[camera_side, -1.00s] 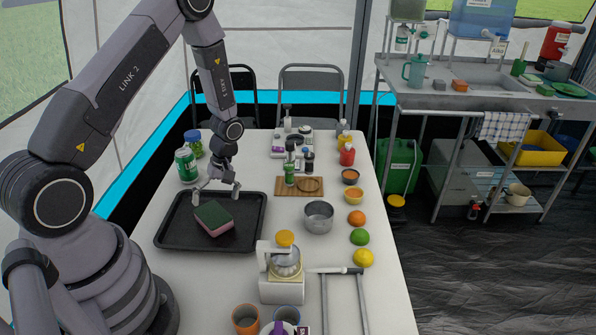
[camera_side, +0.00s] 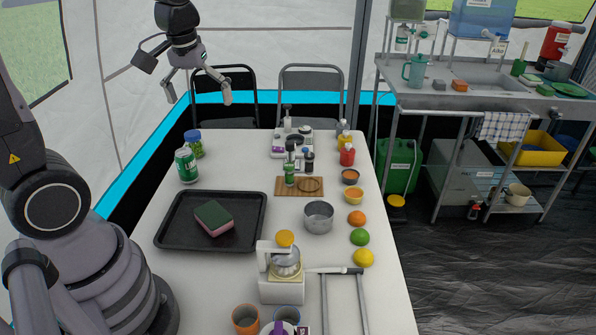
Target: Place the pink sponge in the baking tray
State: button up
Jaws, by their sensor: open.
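The pink sponge (camera_side: 217,228) has a dark green top and lies tilted in the picture, inside the black baking tray (camera_side: 254,234). The tray rests flat on the left part of the white table. My gripper (camera_side: 198,94) is open and empty. It is high above the far left of the table, well apart from the sponge and the tray. Nothing hides the sponge.
A green can (camera_side: 186,165) and a blue-lidded jar (camera_side: 194,144) stand behind the tray. A metal pot (camera_side: 318,217) and a juicer-like appliance (camera_side: 282,273) stand to its right. A wooden board (camera_side: 299,187) holds bottles. Fruit lines the right edge.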

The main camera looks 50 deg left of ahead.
jog(key=s+d+r+m+t, duration=0.2)
jog(key=s+r+m, duration=0.1)
jog(key=s, duration=0.2)
jog(key=s+d+r+m+t, duration=0.2)
jog(key=s+r+m, duration=0.1)
jog(key=s, duration=0.3)
jog(key=shift+s+d+r+m+h, duration=0.3)
jog(key=shift+d+m+h, duration=0.1)
jog(key=shift+m, duration=0.4)
